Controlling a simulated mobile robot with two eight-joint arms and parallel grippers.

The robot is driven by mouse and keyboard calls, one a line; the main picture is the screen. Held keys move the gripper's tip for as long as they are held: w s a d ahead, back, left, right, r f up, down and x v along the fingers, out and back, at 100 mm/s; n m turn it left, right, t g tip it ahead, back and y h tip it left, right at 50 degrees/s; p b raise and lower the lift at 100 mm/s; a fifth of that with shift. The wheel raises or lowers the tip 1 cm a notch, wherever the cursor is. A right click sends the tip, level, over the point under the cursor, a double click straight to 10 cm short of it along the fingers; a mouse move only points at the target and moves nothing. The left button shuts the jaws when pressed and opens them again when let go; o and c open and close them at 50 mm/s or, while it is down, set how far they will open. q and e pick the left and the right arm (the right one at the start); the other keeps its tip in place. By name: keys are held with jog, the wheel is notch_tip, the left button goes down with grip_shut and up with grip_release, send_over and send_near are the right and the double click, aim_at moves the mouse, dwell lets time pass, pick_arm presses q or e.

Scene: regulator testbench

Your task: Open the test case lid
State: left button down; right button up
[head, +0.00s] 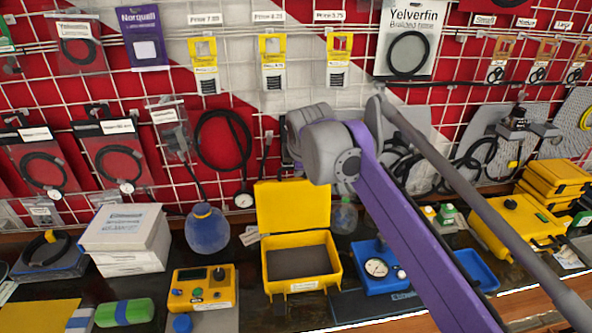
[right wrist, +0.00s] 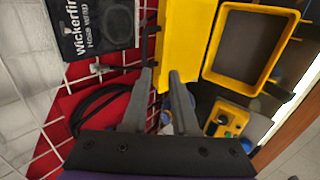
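The yellow test case (head: 297,286) sits on the bench in the head view, with a dark foam-like floor inside. Its lid (head: 293,206) stands up, open, at the back of the case. In the right wrist view the lid (right wrist: 180,42) and the open case (right wrist: 268,78) show at top centre and right. My right gripper (right wrist: 160,74) is open and empty, its fingertips near the lid's edge; I cannot tell if they touch it. In the head view my right arm comes in from the lower right, and its fingers cannot be made out. My left gripper is not in view.
A yellow control box (head: 203,287) and a blue jar (head: 207,229) stand left of the case. A blue gauge box (head: 378,268) is close on its right. Behind is a wire grid wall (head: 200,130) hung with hoses and packets. White boxes (head: 125,238) stand farther left.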

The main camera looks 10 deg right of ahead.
jog(key=shift+s+r, duration=0.2)
jog(key=shift+r, duration=0.05)
